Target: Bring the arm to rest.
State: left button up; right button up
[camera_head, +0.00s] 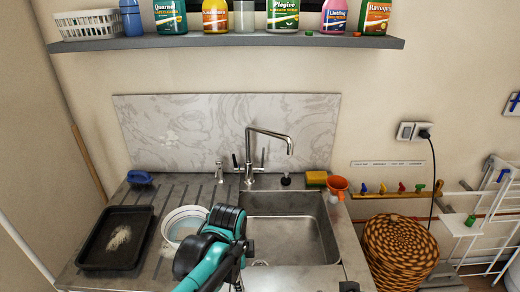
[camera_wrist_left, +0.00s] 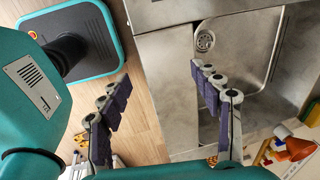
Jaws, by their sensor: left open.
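My left arm comes in from the bottom of the head view, in front of the sink's left side, with its bent teal and black joints over the counter. My left gripper (camera_wrist_left: 160,92) shows in the left wrist view with its two dark-padded fingers spread wide. Nothing is between them. The fingers show in front of the counter edge, with wooden floor and part of the sink behind. In the head view the gripper is largely hidden by the arm's own joints. My right gripper does not show in either view.
A steel sink (camera_head: 290,238) with a tap (camera_head: 262,150) is set in the counter. A white bowl (camera_head: 182,224) and a black tray (camera_head: 115,238) lie left of the arm. An orange funnel (camera_head: 337,186) and a wicker basket (camera_head: 400,252) are at right. A shelf (camera_head: 230,41) holds bottles above.

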pick_arm(q)
jog(key=s+a+f+n+t+b, duration=0.2)
jog(key=a+n, duration=0.4)
jog(key=n, duration=0.3)
jog(key=s+a+f+n+t+b, duration=0.3)
jog(key=s+a+n+b, duration=0.2)
jog(key=n, duration=0.3)
jog(key=shift+s+a+n+y, duration=0.3)
jog(key=shift+s+a+n, duration=0.1)
jog(key=shift+s+a, duration=0.35)
